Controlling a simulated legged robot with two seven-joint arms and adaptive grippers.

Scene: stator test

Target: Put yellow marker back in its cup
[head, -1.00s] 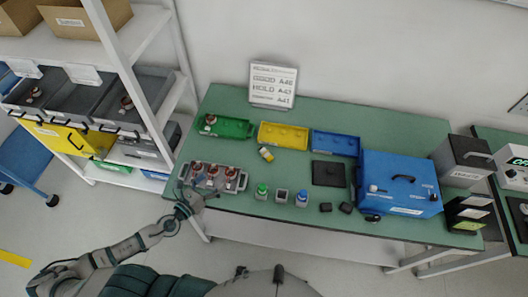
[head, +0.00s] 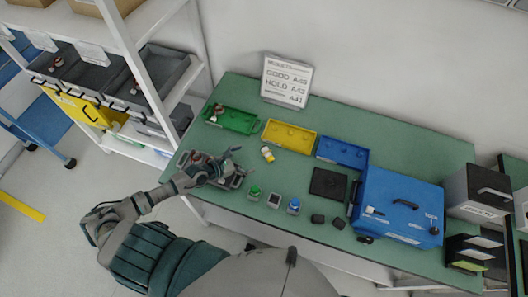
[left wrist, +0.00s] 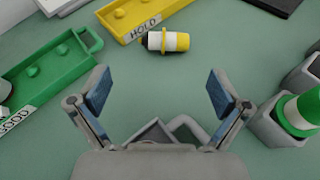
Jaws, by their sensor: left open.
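The yellow marker (head: 267,154) lies on its side on the green table, in front of the yellow tray. In the left wrist view the yellow marker (left wrist: 172,41) has a white band and a dark end to the left. An empty-looking grey cup (head: 274,200) stands between a cup with a green marker (head: 254,191) and one with a blue marker (head: 293,206). My left gripper (head: 238,161) is open and empty, left of the yellow marker and above the parts rack. In its wrist view the fingers (left wrist: 158,88) are spread, with the marker beyond them. My right gripper is not in view.
Green (head: 230,120), yellow (head: 290,135) and blue (head: 342,152) trays line the back. A parts rack (head: 236,182) is partly hidden under my left gripper. A black pad (head: 328,184) and a blue box (head: 398,206) stand to the right. Bare table surrounds the marker.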

